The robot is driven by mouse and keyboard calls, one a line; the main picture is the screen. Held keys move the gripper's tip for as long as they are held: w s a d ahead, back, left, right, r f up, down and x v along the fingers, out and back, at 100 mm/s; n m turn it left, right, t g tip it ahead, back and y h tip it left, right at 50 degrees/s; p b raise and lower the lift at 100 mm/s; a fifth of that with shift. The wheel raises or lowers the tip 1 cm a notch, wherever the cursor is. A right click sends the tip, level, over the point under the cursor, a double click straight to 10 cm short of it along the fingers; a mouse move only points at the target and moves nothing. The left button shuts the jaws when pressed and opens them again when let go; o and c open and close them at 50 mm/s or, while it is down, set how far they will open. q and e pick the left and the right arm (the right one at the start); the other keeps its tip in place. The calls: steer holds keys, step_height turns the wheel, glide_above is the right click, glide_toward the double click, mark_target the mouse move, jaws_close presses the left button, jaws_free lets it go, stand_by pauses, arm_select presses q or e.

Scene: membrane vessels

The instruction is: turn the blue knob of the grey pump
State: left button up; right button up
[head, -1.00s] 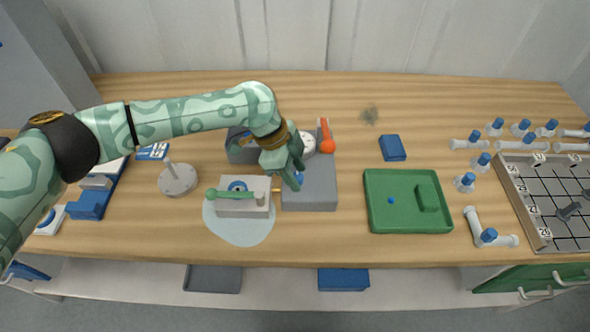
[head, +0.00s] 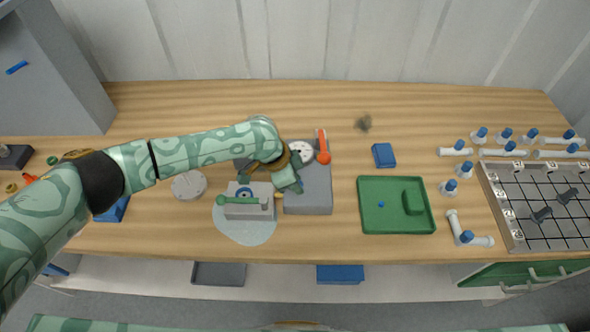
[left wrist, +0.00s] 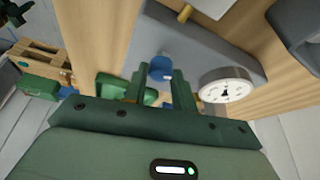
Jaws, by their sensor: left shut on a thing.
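The grey pump (head: 310,203) stands on the table right of a white-grey block, with a white dial gauge (head: 299,152) and an orange-red lever (head: 322,148) at its back. My left gripper (head: 296,189) is over the pump's top and hides most of the knob in the head view. In the left wrist view, the blue knob (left wrist: 161,68) sits on the pump's grey face (left wrist: 190,45), between the two green fingers of my left gripper (left wrist: 160,80), which is shut on it. The gauge also shows there (left wrist: 227,90). My right gripper is not in view.
The white-grey block with a green handle (head: 240,209) stands on a pale round patch just left of the pump. A green tray (head: 398,230), a blue box (head: 384,155), several blue-capped vessels and a numbered grid rack (head: 510,228) lie to the right. The table front-centre is clear.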

arm_select(q)
steer(key=n+t+p, duration=0.1)
steer(key=n+p, duration=0.1)
steer(key=p, duration=0.1)
steer(key=n+y+p, duration=0.1)
steer(key=n+p, duration=0.2)
steer(key=p, duration=0.1)
steer(key=n+t+p, duration=0.1)
steer(key=n+p, duration=0.2)
steer(key=p, duration=0.1)
steer(key=shift+s+d+r+t+y, duration=0.2)
steer(key=shift+s+t+y, duration=0.1)
steer(key=shift+y, duration=0.1)
steer(key=n+p, duration=0.1)
steer(key=n, duration=0.1)
steer(key=shift+f+n+y, duration=0.1)
steer(key=shift+n+y, duration=0.2)
steer(key=shift+y, duration=0.1)
steer(key=shift+w+n+t+y+p, duration=0.1)
steer(key=shift+n+t+y+p, duration=0.4)
steer(key=shift+n, duration=0.7)
steer(key=o, duration=1)
steer(key=shift+f, duration=0.1)
